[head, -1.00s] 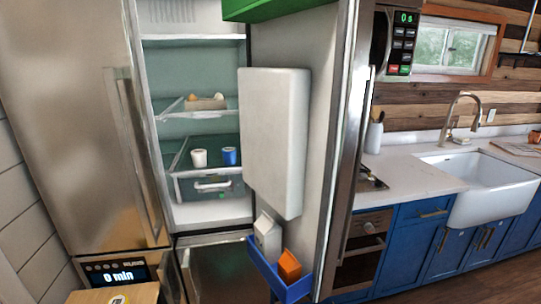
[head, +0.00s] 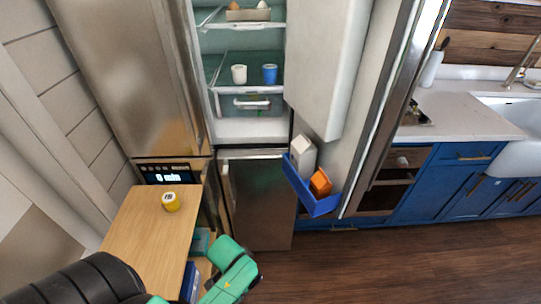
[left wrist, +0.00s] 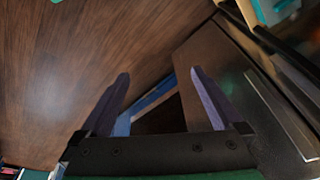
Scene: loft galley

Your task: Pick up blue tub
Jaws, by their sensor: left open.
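The blue tub (head: 270,73) stands upright in the open fridge, on the surface above the clear drawer, just right of a white tub (head: 239,74). In the left wrist view my left gripper (left wrist: 158,76) is open, with its two dark fingers apart and nothing between them. It is over the dark wood floor, away from the fridge shelf. In the head view my green and black arm shows at the bottom left, well below the tub. The blue tub is not visible in the left wrist view. My right gripper is not in view.
The open fridge door (head: 338,160) carries a blue bin (head: 311,196) with a white carton (head: 303,156) and an orange carton (head: 320,183). A wooden-topped cart (head: 150,235) with a yellow item (head: 171,201) stands at left. Floor (head: 400,255) is clear at right.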

